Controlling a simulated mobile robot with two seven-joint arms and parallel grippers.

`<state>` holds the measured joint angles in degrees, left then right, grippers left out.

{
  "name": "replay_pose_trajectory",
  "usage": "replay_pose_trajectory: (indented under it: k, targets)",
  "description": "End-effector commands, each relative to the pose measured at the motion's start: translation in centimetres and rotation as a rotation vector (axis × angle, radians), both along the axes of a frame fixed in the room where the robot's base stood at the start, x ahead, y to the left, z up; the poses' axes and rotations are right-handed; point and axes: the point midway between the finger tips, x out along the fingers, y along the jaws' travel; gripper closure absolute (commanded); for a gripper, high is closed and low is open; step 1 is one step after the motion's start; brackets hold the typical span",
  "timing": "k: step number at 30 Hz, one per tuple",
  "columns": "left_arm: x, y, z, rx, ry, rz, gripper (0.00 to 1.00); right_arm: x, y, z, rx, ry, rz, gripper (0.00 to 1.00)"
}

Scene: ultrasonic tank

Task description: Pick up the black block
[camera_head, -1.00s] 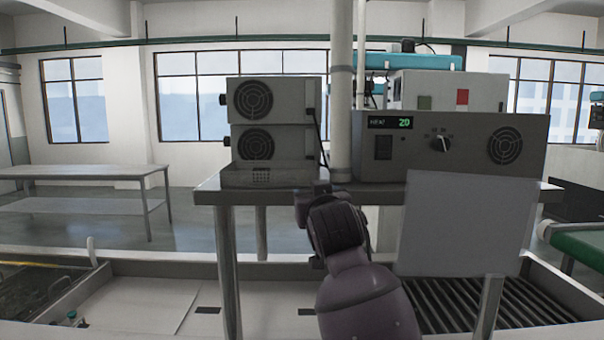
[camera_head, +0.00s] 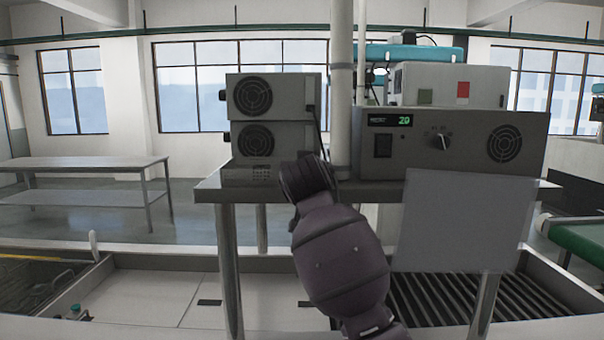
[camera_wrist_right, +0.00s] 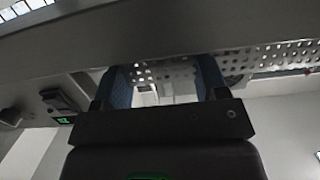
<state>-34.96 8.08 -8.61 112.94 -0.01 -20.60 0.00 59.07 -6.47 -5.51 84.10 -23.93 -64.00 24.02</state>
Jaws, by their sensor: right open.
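I cannot clearly make out a black block. Two small dark rectangles lie on the pale floor below the table, a left one (camera_head: 209,302) and a right one (camera_head: 305,303); I cannot tell whether they are flat marks or blocks. My right gripper (camera_head: 305,178) is at the front edge of the grey table, before the stacked fan units; my own wrist hides its fingers there. In the right wrist view its two blue-patterned fingers (camera_wrist_right: 164,85) stand apart, with a perforated panel (camera_wrist_right: 275,60) behind them and no block visible between them. My left gripper is not in view.
The grey table (camera_head: 205,187) bears two stacked fan units (camera_head: 275,97) and a control box (camera_head: 475,142) with a lit display. A white pipe (camera_head: 341,90) rises between them. A grey panel (camera_head: 458,220) hangs at the front right, above a slatted bed (camera_head: 430,305).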

Motion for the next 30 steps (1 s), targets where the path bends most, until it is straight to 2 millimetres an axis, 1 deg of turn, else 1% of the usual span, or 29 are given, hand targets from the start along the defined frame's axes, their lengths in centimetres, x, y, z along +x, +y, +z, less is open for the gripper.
replay_pose_trajectory:
  k: [4, 9, 15, 19, 26, 30]
  targets:
    - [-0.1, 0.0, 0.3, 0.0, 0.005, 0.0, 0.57, 1.0, 0.2, 0.1, -0.002, 0.001, -0.001, 0.33]
    - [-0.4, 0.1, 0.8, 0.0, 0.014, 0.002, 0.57, 3.0, 0.5, -0.1, -0.003, 0.003, -0.002, 0.33]
    - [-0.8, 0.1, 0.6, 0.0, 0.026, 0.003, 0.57, 4.7, 0.6, -0.5, -0.001, 0.002, -0.001, 0.33]
    - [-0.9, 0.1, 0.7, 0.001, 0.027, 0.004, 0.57, 5.1, 0.6, -0.6, -0.001, 0.0, 0.0, 0.33]
    - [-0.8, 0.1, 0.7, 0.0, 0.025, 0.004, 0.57, 5.1, 0.6, -0.6, -0.001, 0.0, 0.0, 0.33]
    - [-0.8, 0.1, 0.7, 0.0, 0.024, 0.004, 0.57, 5.1, 0.6, -0.6, -0.001, 0.0, 0.0, 0.55]
